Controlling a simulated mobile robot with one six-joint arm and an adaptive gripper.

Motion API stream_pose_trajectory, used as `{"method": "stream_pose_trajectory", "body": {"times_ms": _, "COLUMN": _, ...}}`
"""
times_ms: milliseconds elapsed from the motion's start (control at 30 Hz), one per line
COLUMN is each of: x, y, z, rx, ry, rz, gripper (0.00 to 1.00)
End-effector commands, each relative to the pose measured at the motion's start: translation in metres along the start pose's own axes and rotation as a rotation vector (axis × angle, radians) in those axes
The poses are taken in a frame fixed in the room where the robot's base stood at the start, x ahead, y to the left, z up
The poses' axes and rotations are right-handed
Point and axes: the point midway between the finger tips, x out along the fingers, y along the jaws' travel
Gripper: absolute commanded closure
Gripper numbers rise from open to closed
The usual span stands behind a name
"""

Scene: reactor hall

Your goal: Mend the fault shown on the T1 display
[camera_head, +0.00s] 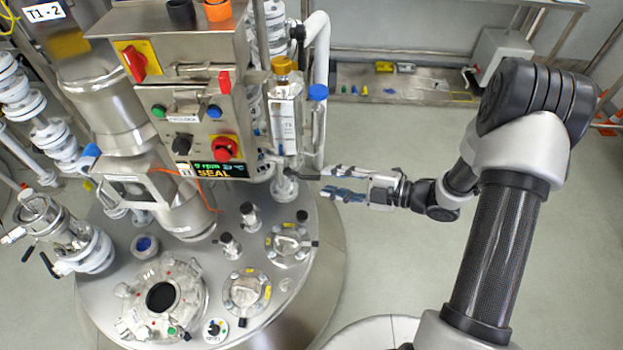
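The T1 display (235,169) is a small dark screen at the bottom of the steel control box, with green marks and the orange word SEAL; the rest is too small to read. The control box (190,95) carries a red rotary switch (136,62) on yellow, a green button (158,111), a blue button (214,112), a black knob (182,143) and a red emergency knob (225,148). My gripper (323,181) points left, right of the display, beside the vertical pipework. Its fingers look apart with nothing seen between them.
A steel vessel lid (205,275) with an open round port (161,297), several flanges and small valves lies below the box. A low steel bench (400,85) holds small coloured parts. Floor between is clear.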

Motion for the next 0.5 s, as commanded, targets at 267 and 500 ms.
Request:
{"method": "stream_pose_trajectory", "body": {"times_ms": 267, "x": 0.05, "y": -0.001, "z": 0.0, "rx": -0.001, "ry": 0.001, "rz": -0.002, "gripper": 0.68}}
{"method": "stream_pose_trajectory", "body": {"times_ms": 500, "x": 0.064, "y": 0.0, "z": 0.0, "rx": 0.0, "ry": 0.0, "rz": -0.001, "gripper": 0.68}}
